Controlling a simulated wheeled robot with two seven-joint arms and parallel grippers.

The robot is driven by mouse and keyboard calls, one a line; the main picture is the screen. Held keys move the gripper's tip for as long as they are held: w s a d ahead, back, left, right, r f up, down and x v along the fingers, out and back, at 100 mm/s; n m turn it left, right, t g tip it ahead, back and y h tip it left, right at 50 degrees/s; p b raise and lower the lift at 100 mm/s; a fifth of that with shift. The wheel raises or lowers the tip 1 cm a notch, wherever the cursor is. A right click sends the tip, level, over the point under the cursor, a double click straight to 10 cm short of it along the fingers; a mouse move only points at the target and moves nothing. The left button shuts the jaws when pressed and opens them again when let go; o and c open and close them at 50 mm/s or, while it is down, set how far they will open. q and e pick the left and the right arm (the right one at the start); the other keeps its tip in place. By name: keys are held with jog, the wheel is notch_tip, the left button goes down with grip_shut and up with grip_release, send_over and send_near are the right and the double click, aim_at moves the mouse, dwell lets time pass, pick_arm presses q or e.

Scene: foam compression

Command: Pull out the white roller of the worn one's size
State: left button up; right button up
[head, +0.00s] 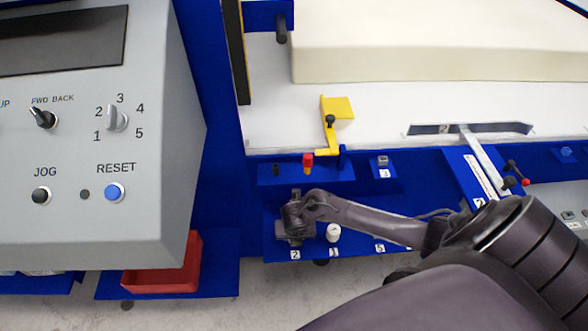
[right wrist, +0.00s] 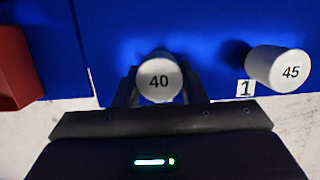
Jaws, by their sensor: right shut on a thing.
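My right gripper (head: 293,218) reaches in from the right over the blue rack shelf, above label 2. In the right wrist view its fingers stand either side of a white roller (right wrist: 159,79) marked 40, and it is shut on this roller. In the head view the gripper hides that roller. A second white roller (head: 333,233) stands just to the right by label 1; in the right wrist view it is marked 45 (right wrist: 279,69). I cannot tell which roller is the worn one. My left gripper is not in view.
A red bin (head: 190,268) sits on a blue shelf left of the rack. A grey control panel (head: 150,160) with knobs stands at the left. Behind are a yellow lever (head: 328,135), a red-topped part (head: 308,160) and a cream foam block (head: 430,60) on a white bed.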

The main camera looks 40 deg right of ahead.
jog(key=c, duration=0.3)
jog(key=shift+w+p+v, duration=0.25)
jog(key=shift+p+v, duration=0.95)
dwell(0.7)
jog(key=shift+d+r+p, duration=0.15)
jog(key=shift+r+p, duration=2.15)
jog(key=shift+r, duration=0.3)
